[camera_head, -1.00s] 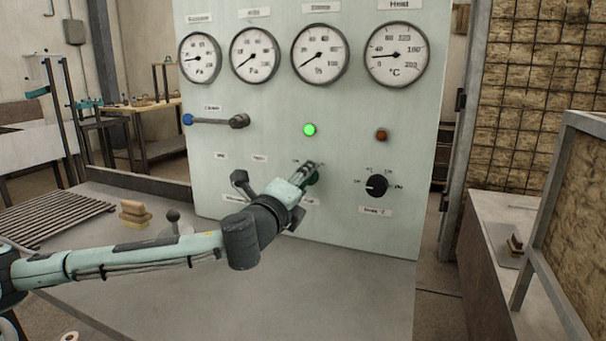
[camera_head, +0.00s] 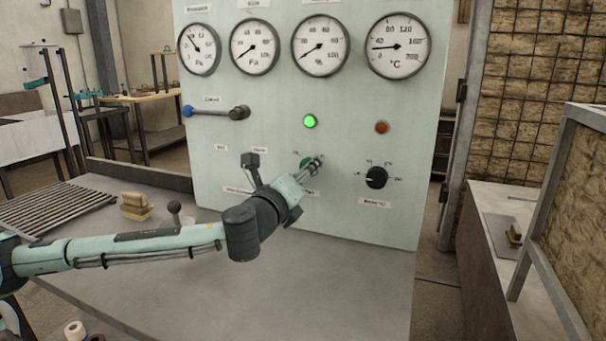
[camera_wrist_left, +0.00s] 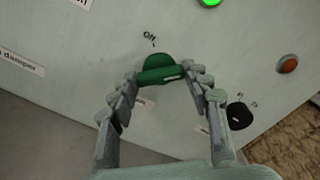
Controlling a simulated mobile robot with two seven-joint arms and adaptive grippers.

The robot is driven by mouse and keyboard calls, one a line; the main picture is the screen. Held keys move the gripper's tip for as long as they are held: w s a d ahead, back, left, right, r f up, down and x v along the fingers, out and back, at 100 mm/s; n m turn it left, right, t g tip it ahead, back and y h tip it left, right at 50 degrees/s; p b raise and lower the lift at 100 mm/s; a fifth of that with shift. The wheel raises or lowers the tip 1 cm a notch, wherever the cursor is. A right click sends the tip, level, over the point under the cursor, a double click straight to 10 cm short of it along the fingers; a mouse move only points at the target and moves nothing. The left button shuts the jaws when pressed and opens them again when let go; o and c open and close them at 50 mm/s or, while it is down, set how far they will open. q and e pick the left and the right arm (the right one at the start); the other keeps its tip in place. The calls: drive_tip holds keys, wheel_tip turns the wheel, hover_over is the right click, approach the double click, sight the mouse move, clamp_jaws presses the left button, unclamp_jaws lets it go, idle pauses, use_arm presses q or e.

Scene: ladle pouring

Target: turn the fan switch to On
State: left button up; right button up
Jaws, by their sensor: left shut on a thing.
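The fan switch is a green rotary knob, seen in the wrist view (camera_wrist_left: 158,68) and partly in the head view (camera_head: 305,161). My left gripper (camera_head: 314,166) reaches it from the front. In the wrist view its two fingers (camera_wrist_left: 164,78) are closed on either side of the knob's bar. A white mark on the bar lies toward its right end, away from the "Off" label (camera_wrist_left: 150,38). The "On" label cannot be made out. A green lamp (camera_head: 310,121) above the knob is lit. My right gripper is not in view.
The panel also carries a black knob (camera_head: 376,178), a dull red lamp (camera_head: 382,127), a blue-tipped lever (camera_head: 215,112) and a row of gauges above. The bench front is clear.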

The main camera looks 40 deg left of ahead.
use_arm(q)
drive_tip(key=shift+a+r, duration=0.1)
drive_tip(key=shift+r, duration=0.05)
drive_tip(key=o, duration=1.2)
drive_tip(key=shift+c, duration=0.2)
drive_tip(key=v, duration=0.7)
drive_tip(key=shift+s, duration=0.25)
